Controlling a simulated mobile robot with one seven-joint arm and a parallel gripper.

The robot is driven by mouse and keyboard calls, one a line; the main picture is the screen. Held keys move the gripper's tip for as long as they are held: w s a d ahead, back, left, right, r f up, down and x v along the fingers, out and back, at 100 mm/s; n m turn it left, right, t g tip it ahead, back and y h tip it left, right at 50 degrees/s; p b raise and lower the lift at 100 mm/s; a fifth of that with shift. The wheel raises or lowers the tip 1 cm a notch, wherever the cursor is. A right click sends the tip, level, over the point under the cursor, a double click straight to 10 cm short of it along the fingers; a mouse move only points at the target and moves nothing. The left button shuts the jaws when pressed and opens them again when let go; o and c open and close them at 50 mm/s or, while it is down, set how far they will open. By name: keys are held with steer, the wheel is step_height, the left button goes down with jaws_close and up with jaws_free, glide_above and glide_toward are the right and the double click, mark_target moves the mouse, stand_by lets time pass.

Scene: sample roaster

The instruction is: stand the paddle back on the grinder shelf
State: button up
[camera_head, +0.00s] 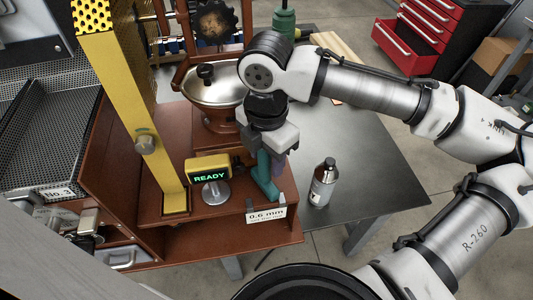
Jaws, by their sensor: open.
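The teal paddle (265,180) stands nearly upright, leaning slightly, at the right front of the reddish-brown grinder shelf (228,218), just behind the "0.6 mm" label (266,215). Small grey uprights show on either side of its lower end. My gripper (268,162) is open, pointing down directly above and around the paddle's upper part. The gripper body hides the paddle's top. I cannot tell whether a finger touches it, or whether its lower end rests fully on the shelf.
A yellow display reading "READY" (209,169) stands left of the paddle, near a yellow column (125,110). A metal bowl (216,85) is behind. A bottle (323,183) stands to the right on the dark table (375,165), which is otherwise mostly clear there.

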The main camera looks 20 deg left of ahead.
step_height(320, 180, up, 12)
steer(key=shift+r+b, duration=0.2)
steer(key=shift+b, duration=0.1)
stand_by(0.5)
